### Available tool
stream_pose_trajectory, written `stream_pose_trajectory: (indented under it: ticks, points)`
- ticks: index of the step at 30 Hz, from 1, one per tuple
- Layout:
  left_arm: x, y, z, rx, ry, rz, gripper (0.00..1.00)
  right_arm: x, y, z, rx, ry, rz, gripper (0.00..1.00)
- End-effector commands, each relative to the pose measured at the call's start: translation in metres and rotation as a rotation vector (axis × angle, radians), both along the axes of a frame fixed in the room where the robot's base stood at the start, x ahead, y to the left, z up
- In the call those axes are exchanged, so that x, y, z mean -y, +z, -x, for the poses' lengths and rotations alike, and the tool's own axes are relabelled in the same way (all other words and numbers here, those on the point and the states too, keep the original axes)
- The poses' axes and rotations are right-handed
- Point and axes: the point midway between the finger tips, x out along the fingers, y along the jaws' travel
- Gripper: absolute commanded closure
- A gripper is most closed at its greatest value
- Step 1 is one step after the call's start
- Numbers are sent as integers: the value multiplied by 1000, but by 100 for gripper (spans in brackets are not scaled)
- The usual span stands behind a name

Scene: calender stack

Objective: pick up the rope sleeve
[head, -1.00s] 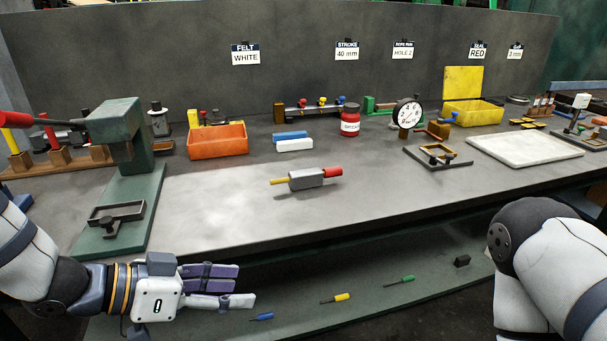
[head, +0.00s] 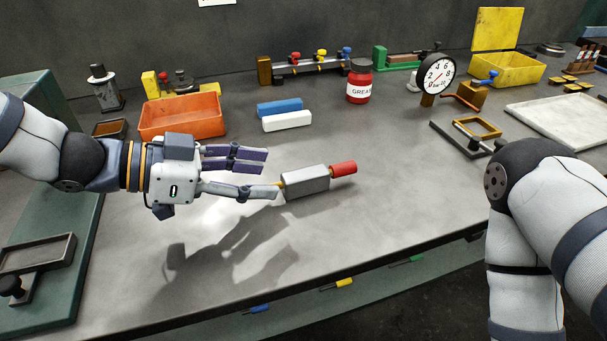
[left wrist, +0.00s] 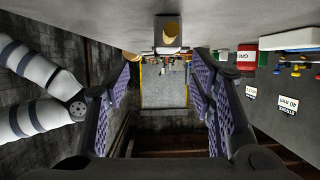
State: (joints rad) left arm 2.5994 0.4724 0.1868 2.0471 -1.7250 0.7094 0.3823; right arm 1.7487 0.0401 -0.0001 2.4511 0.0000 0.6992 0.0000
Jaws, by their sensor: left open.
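A grey block with a red cylinder on its right end and a yellow stub on its left end lies on the bench; I take it to be the rope sleeve (head: 306,183). In the left wrist view the sleeve (left wrist: 168,29) is end-on at the top centre, its yellow end facing me. My left gripper (head: 268,174) is open and empty, just left of the sleeve, its lower finger overlapping the yellow stub in the head view. Whether it touches cannot be told. In the left wrist view the open fingers (left wrist: 163,85) stand apart below the sleeve. My right gripper is out of view.
Behind are an orange bin (head: 180,116), blue block (head: 279,107), white block (head: 287,121), red grease jar (head: 359,82) and dial gauge (head: 436,74). A green press base (head: 60,262) is at left. The bench front (head: 370,235) is clear.

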Motion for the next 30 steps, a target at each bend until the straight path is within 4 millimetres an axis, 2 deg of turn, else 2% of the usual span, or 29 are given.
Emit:
stream_pose_trajectory:
  ticks: [11, 18, 19, 25, 30]
  points:
    - [50, -22, -25, -2, -1, 0, 50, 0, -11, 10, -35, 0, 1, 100]
    - [54, -21, -27, 6, 0, 0, 50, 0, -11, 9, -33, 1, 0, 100]
    - [54, -21, -27, 6, 0, 0, 52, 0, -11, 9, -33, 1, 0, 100]
    - [54, -21, -26, 5, 0, 0, 98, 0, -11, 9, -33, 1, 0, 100]
    - [54, -20, -26, 5, 0, 1, 100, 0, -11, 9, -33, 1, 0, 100]
